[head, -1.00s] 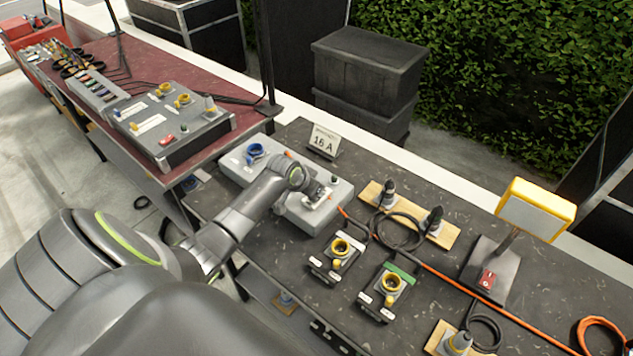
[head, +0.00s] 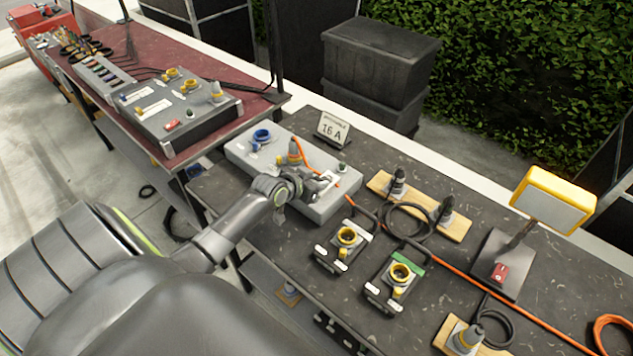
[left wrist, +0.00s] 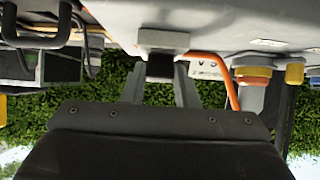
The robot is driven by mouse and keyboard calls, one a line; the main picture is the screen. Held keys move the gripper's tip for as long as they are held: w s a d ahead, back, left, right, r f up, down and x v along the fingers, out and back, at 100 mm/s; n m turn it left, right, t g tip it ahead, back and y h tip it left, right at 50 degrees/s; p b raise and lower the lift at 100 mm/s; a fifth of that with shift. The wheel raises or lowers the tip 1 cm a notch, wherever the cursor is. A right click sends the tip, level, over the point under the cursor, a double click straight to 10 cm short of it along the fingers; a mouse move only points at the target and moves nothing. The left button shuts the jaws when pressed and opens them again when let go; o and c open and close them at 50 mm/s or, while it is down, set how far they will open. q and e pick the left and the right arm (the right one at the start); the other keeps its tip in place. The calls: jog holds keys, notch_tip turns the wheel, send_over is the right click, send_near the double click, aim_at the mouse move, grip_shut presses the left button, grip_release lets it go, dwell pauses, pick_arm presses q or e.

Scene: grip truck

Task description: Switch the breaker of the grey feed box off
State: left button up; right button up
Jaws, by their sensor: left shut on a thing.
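The grey feed box (head: 345,193) lies on the dark table, with a blue socket (head: 262,136) at its far left and a grey-and-orange plug (head: 295,152) in its top. My left gripper (head: 322,183) is at the box's right half, from the near side. In the left wrist view the box appears upside down, and the two fingers (left wrist: 160,82) are closed around the small black breaker lever (left wrist: 160,66), under its grey housing (left wrist: 163,41). The fingers largely hide the lever in the head view, so its exact position is unclear. My right gripper is out of view.
An orange cable (head: 450,268) runs from the plug across the table. A 16 A sign (head: 333,131) stands behind the box. Two small socket boxes (head: 343,246) (head: 396,283) and a wooden board with plugs (head: 455,228) are to the right. A yellow work lamp (head: 553,201) stands farther right.

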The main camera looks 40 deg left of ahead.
pick_arm(q)
jog(key=shift+r, duration=0.1)
jog(key=o, duration=1)
jog(key=b+v, duration=0.1)
jog(key=v, duration=1.6)
jog(key=shift+s+d, duration=0.1)
jog(key=shift+s, duration=0.1)
